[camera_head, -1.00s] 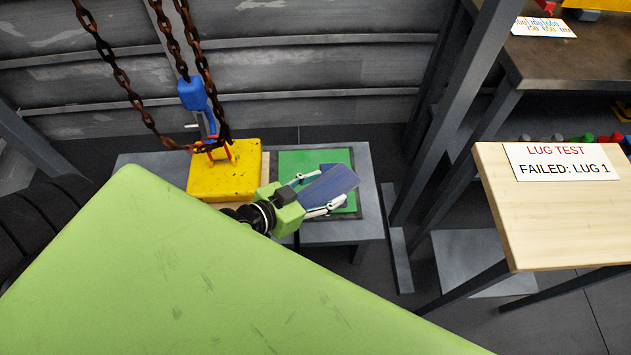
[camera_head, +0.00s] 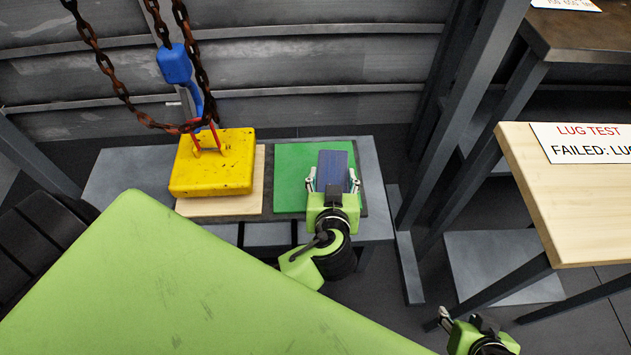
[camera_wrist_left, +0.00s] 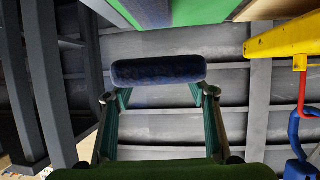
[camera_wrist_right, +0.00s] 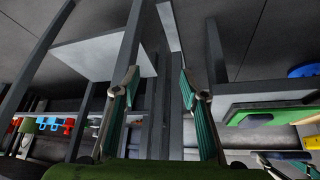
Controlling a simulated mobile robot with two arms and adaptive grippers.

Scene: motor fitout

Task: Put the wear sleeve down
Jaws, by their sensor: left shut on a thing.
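The wear sleeve (camera_head: 336,166) is a dark blue roll held between the fingertips of my left gripper (camera_head: 334,184). In the head view it overlaps the green mat (camera_head: 290,178). In the left wrist view the sleeve (camera_wrist_left: 158,70) lies crosswise between both fingers, apart in the picture from the green surface (camera_wrist_left: 200,10). A dark blue patch (camera_wrist_left: 150,12) shows beside that green; I cannot tell what it is. My right gripper (camera_head: 445,320) is low at the right. In the right wrist view its fingers (camera_wrist_right: 160,82) are apart and empty.
A yellow block (camera_head: 212,165) under a blue hook (camera_head: 175,65) and rusty chains sits left of the mat on the grey bench (camera_head: 120,175). A steel post (camera_head: 450,130) and a wooden table (camera_head: 560,210) with a lug test sign (camera_head: 590,143) stand at the right.

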